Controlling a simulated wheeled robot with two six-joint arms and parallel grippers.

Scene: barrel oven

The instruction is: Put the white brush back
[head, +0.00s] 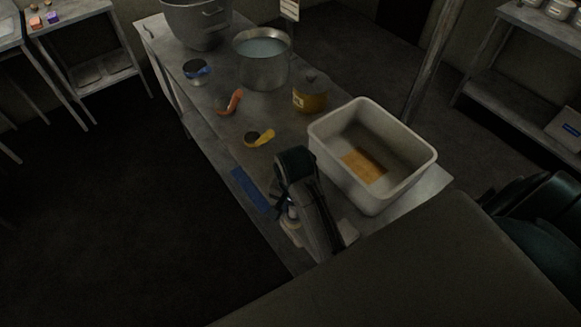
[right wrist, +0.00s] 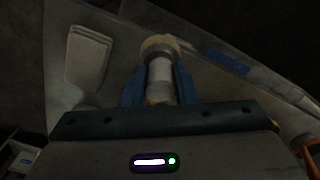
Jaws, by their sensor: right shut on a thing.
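The white brush (head: 293,222) is at the near end of the metal table, mostly covered by my right arm in the head view. In the right wrist view the white brush (right wrist: 160,74) is a pale cylinder with a tan, wider far end. My right gripper (head: 284,207) is shut on it, with one blue finger on each side in the right wrist view (right wrist: 159,88). I cannot tell whether the brush touches the table. A flat blue strip (head: 250,189) lies near the table's left edge, close to the gripper. My left gripper is not in view.
A pale tub (head: 323,142) with a tan patch inside stands right of my arm. Further back are a yellow-brown pot (head: 310,95), a pot of liquid (head: 262,75), a yellow-handled tool (head: 265,137), an orange-handled tool (head: 234,101) and a blue-topped tin (head: 197,70).

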